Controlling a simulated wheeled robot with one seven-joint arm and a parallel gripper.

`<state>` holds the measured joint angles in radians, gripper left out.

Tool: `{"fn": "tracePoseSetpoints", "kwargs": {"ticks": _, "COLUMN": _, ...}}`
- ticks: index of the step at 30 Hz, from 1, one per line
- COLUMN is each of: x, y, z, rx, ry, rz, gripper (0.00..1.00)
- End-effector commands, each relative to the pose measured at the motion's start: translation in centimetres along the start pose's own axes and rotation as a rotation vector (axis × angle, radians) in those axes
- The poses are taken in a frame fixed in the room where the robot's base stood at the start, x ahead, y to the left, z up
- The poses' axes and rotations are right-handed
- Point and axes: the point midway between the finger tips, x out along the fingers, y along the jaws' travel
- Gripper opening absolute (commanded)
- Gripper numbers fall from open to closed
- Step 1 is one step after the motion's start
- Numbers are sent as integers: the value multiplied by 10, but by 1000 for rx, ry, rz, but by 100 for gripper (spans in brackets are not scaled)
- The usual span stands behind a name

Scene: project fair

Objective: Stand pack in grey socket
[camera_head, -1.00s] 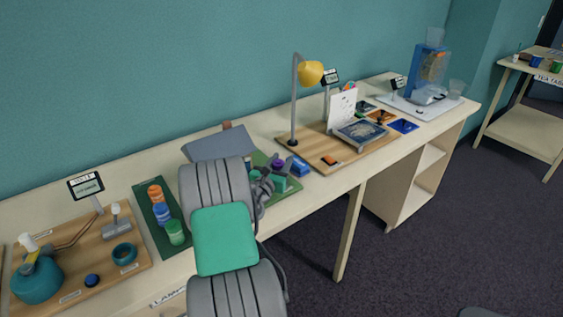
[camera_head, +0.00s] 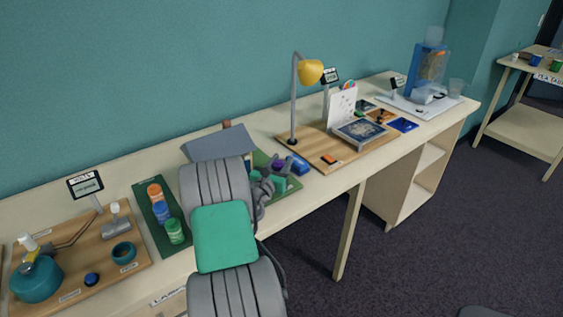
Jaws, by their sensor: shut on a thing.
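My arm covers much of the middle of the bench, and my gripper (camera_head: 274,180) shows only in part at its right side, low over a green mat (camera_head: 294,184). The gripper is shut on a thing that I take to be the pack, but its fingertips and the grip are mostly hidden. A blue block (camera_head: 299,164), possibly the pack, shows just right of the gripper, at the mat's edge. A small purple piece (camera_head: 278,163) shows beside the gripper. I cannot pick out the grey socket; it may be hidden behind my arm.
A slanted grey panel (camera_head: 212,144) stands behind my arm. To the right, a wooden board (camera_head: 312,154) bears a yellow lamp (camera_head: 311,71), an orange block (camera_head: 330,159) and a framed panel (camera_head: 360,132). At left are colored cylinders (camera_head: 161,212) and a teal kettle (camera_head: 36,281).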

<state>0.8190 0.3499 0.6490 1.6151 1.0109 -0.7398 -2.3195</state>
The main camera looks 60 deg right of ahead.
Motion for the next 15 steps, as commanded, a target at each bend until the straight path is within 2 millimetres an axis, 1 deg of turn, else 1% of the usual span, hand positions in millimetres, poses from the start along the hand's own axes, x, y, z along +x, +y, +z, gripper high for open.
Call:
{"fn": "tracePoseSetpoints", "kwargs": {"ticks": 4, "x": 0, "y": 0, "z": -4, "rx": 0, "ry": -1, "rz": 0, "gripper": 0}}
{"fn": "tracePoseSetpoints", "kwargs": {"ticks": 5, "x": 0, "y": 0, "z": -3, "rx": 0, "ry": -1, "rz": 0, "gripper": 38}}
{"fn": "tracePoseSetpoints", "kwargs": {"ticks": 6, "x": 0, "y": 0, "z": -3, "rx": 0, "ry": -1, "rz": 0, "gripper": 41}}
{"fn": "tracePoseSetpoints", "kwargs": {"ticks": 8, "x": 0, "y": 0, "z": -3, "rx": 0, "ry": -1, "rz": 0, "gripper": 46}}
{"fn": "tracePoseSetpoints", "kwargs": {"ticks": 15, "x": 0, "y": 0, "z": -3, "rx": 0, "ry": 1, "rz": 0, "gripper": 46}}
